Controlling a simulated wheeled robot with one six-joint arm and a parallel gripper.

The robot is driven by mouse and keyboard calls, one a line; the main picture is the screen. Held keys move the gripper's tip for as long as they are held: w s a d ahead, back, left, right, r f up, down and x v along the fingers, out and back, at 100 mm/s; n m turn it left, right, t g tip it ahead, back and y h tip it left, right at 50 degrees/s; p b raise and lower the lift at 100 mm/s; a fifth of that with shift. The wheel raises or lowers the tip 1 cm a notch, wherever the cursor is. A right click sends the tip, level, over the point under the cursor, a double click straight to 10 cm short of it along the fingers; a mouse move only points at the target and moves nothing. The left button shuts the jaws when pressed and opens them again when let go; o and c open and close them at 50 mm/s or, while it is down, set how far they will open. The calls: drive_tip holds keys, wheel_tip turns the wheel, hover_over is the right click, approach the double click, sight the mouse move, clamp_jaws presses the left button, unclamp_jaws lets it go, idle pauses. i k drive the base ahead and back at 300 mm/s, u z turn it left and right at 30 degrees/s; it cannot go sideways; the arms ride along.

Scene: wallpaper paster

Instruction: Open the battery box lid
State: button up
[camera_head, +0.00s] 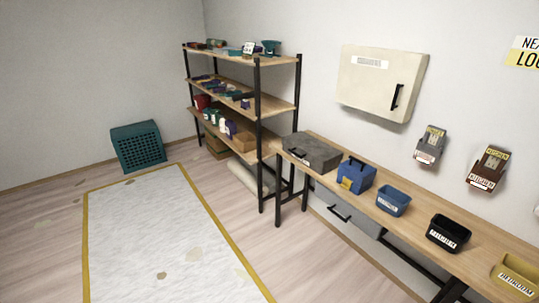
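No box carries a label I can read as battery box. A blue box (356,176) with a dark handle on top and a yellow label stands on the wooden bench (408,221); its lid looks shut. A dark grey, flat-topped box (311,151) stands behind it at the bench's far end, and its top looks closed. I cannot tell which of them is the battery box. My gripper is not in view.
A cream wall cabinet (372,88) with a black handle hangs shut above the bench. Blue (393,201), black (448,234) and yellow (517,279) bins line the bench. A shelf rack (259,120) stands left of it. A white mat (150,235) covers open floor; a teal crate (138,146) sits behind.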

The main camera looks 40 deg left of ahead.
sight(301, 144)
drive_tip(key=u, duration=2)
drive_tip(key=i, duration=2.25)
drive_tip(key=u, duration=0.15)
